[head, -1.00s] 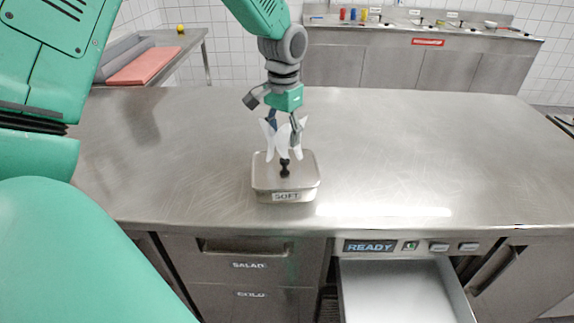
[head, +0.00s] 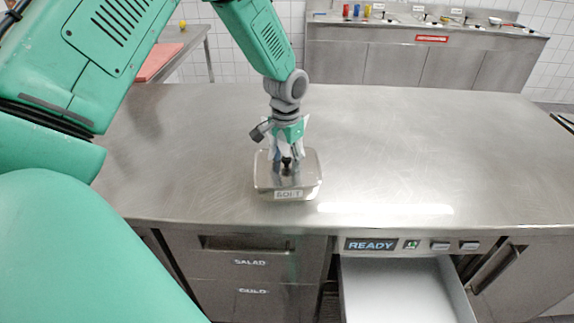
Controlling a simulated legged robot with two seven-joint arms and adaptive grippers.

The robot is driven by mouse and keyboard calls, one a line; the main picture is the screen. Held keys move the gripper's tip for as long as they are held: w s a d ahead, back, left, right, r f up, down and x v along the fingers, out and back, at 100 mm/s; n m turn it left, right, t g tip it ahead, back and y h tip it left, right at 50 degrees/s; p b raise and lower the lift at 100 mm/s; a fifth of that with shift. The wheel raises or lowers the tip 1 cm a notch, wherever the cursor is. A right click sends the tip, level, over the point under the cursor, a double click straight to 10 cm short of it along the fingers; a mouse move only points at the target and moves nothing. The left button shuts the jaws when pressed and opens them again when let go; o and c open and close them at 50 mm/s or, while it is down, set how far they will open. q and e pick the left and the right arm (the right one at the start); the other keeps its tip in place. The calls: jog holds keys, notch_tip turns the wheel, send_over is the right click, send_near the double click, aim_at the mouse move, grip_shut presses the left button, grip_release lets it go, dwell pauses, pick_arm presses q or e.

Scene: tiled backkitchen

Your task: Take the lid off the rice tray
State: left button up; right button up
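The rice tray (head: 306,193) is a small steel container with a label on its front, standing near the front edge of the steel counter. Its lid (head: 268,181) is on it, flat and shiny, with a dark knob (head: 287,165) in the middle. My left gripper (head: 287,159) points down over the lid, its pale fingers on either side of the knob. The fingers look spread, and I see no clear grip on the knob. The fingers partly hide the knob and the back of the lid. My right gripper is not in view.
The steel counter (head: 430,150) is clear around the tray. Below its front edge, an open drawer (head: 400,285) sticks out under a READY panel (head: 370,245). A back counter (head: 420,60) holds several coloured bottles. A red board (head: 157,62) lies on the left table.

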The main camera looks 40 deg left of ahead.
pick_arm(q)
grip_shut()
